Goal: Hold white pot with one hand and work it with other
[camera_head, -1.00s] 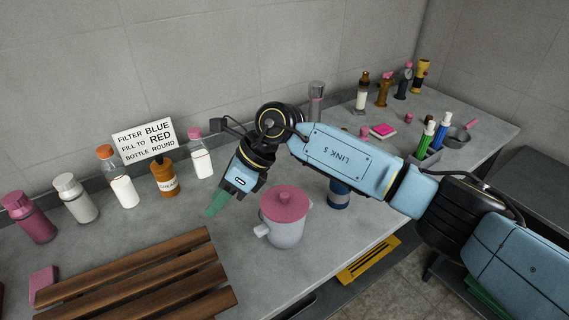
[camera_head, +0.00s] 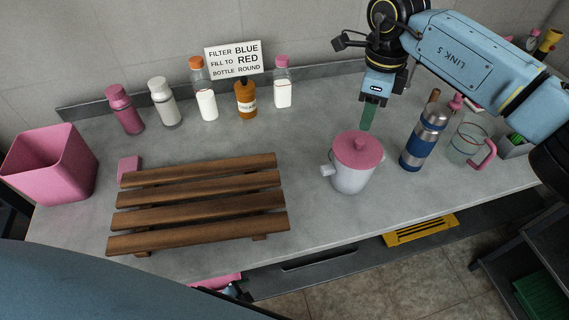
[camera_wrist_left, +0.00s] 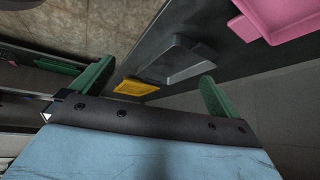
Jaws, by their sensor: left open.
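My left gripper (camera_wrist_left: 157,84) shows only in the left wrist view. Its green fingers are wide apart with nothing between them, and the pot is not in that view.
A wooden slatted rack (camera_head: 200,200) lies left of the pot. A blue-banded flask (camera_head: 424,138) and a glass jug (camera_head: 467,146) stand to its right. A pink bin (camera_head: 52,165) stands far left. Counter around the pot is clear.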

